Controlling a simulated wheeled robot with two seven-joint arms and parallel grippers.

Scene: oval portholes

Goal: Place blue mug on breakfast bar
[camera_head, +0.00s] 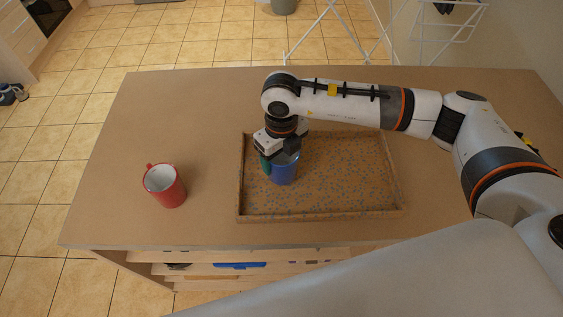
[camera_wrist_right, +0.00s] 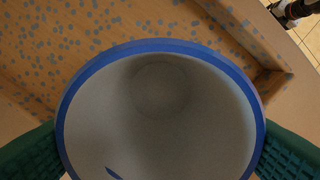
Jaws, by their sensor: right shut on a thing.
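The blue mug (camera_head: 284,172) is at the left part of a speckled tray on the brown counter, the breakfast bar (camera_head: 190,110). My right gripper (camera_head: 279,158) comes down on it from above and is shut on it. In the right wrist view the mug's blue rim (camera_wrist_right: 160,46) and pale empty inside fill the middle, with a green finger pad against each side. I cannot tell whether the mug's base touches the tray. My left gripper is not in view.
The speckled tray (camera_head: 340,211) has low raised walls. A red mug (camera_head: 165,186) stands upright on the counter to the left of the tray. Shelves (camera_head: 240,265) with items lie below the front edge.

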